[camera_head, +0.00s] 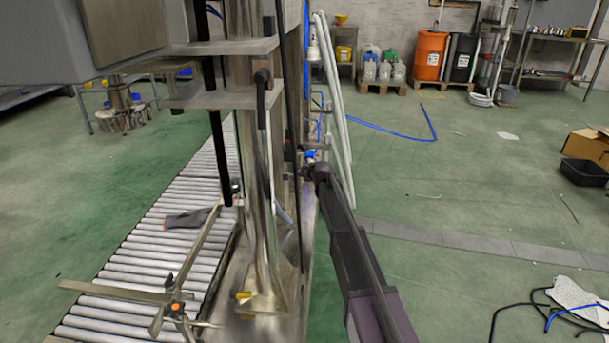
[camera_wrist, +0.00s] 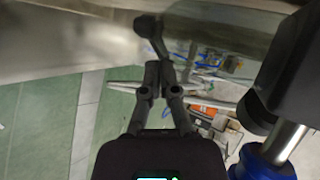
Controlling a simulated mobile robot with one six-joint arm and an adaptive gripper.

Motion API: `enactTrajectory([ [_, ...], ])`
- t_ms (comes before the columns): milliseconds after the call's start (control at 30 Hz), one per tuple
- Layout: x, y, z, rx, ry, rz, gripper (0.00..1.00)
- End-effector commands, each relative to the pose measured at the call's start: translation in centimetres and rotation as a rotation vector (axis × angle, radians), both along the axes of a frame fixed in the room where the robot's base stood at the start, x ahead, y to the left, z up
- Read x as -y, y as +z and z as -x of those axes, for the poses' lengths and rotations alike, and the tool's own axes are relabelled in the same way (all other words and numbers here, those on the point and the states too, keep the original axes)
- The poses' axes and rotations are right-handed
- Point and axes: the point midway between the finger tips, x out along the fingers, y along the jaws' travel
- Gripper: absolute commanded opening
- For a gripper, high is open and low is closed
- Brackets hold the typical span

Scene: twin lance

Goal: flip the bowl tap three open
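My gripper (camera_wrist: 160,68) shows in the wrist view with its two dark fingers side by side and almost touching. A dark lever with a rounded end (camera_wrist: 148,26) lies just beyond the fingertips; I cannot tell whether they touch it or whether it belongs to a tap. In the head view my arm reaches up from the bottom to the right side of the steel machine, where a small blue fitting (camera_head: 309,154) sits beside the arm's dark end. The fingers are not clear there. No bowl tap can be told apart for certain.
The steel machine (camera_head: 240,180) stands over a roller conveyor (camera_head: 150,250). A dark glove (camera_head: 187,218) lies on the rollers. Pale pipes (camera_head: 338,110) rise close behind my arm's end. Green floor to the right is mostly clear, with cables (camera_head: 540,310) at lower right.

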Motion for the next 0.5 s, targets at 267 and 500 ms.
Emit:
enactTrajectory([
  [267,-1.2,0.0,-1.0,0.000,0.007,0.000,0.00],
  [500,-1.9,0.0,-1.4,0.000,0.011,-0.001,0.00],
])
